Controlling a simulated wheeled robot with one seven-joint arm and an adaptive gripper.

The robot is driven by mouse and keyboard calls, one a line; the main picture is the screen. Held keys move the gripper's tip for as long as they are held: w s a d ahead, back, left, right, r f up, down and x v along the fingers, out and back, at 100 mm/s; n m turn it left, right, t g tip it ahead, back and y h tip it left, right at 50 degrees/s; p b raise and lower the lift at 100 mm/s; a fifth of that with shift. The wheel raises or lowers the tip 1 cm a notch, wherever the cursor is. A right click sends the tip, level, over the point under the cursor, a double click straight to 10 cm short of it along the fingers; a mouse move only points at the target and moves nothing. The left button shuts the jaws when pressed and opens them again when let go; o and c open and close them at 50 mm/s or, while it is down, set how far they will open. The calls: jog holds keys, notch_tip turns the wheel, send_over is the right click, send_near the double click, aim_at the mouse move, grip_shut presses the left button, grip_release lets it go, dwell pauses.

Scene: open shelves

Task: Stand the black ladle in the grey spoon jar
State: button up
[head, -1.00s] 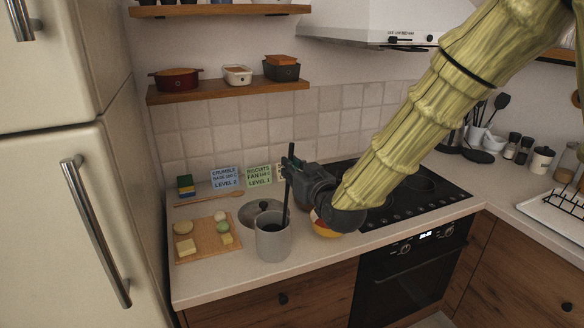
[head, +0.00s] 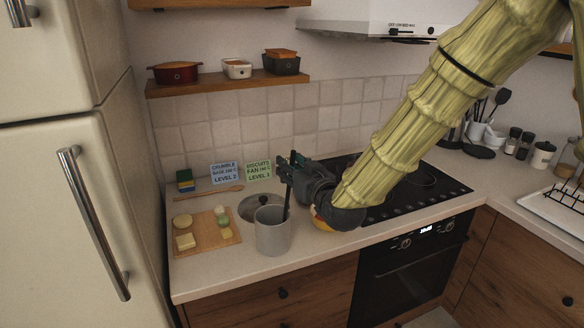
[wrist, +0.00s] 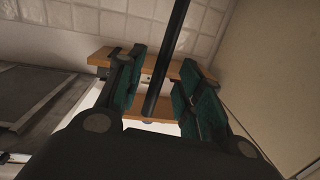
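The grey spoon jar (head: 273,237) stands upright on the counter near its front edge. The black ladle (head: 287,207) is in it, handle up, leaning near the right side of the rim; its lower end is hidden inside the jar. My gripper (head: 292,170) is just above and right of the jar, around the upper handle. In the wrist view, the ladle's handle (wrist: 165,62) passes between the two spread green-padded fingers of my gripper (wrist: 160,88), with gaps on both sides.
A pot lid (head: 250,207) lies behind the jar, and a cutting board with food (head: 205,243) is to its left. A yellow-orange bowl (head: 320,222) sits under my wrist, beside the hob (head: 425,188). A wooden spoon (head: 210,193) lies further back.

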jog(key=shift+s, duration=0.1)
jog(key=v, duration=1.1)
jog(key=shift+s+d, duration=0.25)
jog(key=shift+s, duration=0.1)
